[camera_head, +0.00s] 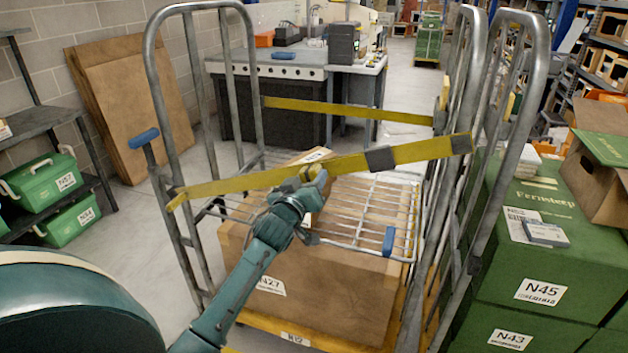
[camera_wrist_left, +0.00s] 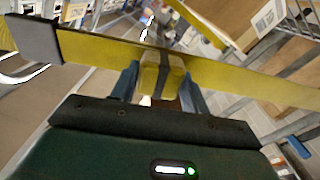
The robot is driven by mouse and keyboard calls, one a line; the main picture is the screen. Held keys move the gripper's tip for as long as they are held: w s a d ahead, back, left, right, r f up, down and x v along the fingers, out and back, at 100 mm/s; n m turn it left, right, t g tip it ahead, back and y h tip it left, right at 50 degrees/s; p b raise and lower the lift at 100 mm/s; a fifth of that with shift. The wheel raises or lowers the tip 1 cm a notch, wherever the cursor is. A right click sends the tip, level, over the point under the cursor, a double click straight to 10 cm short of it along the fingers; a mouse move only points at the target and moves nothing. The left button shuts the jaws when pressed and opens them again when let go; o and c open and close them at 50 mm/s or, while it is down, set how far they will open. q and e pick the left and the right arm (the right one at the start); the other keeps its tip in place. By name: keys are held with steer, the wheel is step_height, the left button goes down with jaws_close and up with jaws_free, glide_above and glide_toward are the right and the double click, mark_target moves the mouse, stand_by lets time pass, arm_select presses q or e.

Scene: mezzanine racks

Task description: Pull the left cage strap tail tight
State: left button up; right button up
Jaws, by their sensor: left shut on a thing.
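A yellow strap (camera_head: 235,185) runs across the front of the metal roll cage (camera_head: 152,85), rising from the left side frame to the right one. A dark grey buckle (camera_head: 381,160) sits on it right of centre; it also shows at the left of the left wrist view (camera_wrist_left: 35,40). My left gripper (camera_head: 314,180) is at the strap's middle. In the left wrist view its blue fingers (camera_wrist_left: 160,88) are shut on a short yellow strap tail (camera_wrist_left: 158,75), beside a dark band on the strap. My right gripper is not in view.
A second yellow strap (camera_head: 350,110) spans the cage's back. A large cardboard box (camera_head: 320,295) stands in the cage under a wire shelf (camera_head: 370,215). Green boxes (camera_head: 530,250) crowd the right side; a shelf with green cases (camera_head: 45,180) stands left. Bare floor lies between shelf and cage.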

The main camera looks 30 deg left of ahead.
arm_select(q)
steer(key=o, duration=1.4)
steer(key=shift+s+a+f, duration=0.1)
steer(key=shift+a+f, duration=0.1)
steer(key=shift+a, duration=0.15)
steer(key=shift+d, duration=0.1)
steer(key=b+v, duration=0.1)
steer(key=v, duration=1.2)
steer(key=shift+d+r, duration=0.1)
steer(key=s+d+f+m+g+h, duration=0.3)
steer(key=s+d+f+m, duration=0.2)
steer(key=s+d+f, duration=0.3)
steer(key=s+d+f+m+g+h+p, duration=0.1)
steer(key=s+d+f+m+g+h, duration=0.3)
steer(key=s+d+f, duration=0.5)
steer(key=d+f+m, duration=0.1)
steer(key=d+f, duration=0.2)
steer(key=f, duration=0.2)
steer(key=shift+d+f, duration=0.2)
steer(key=shift+d, duration=0.2)
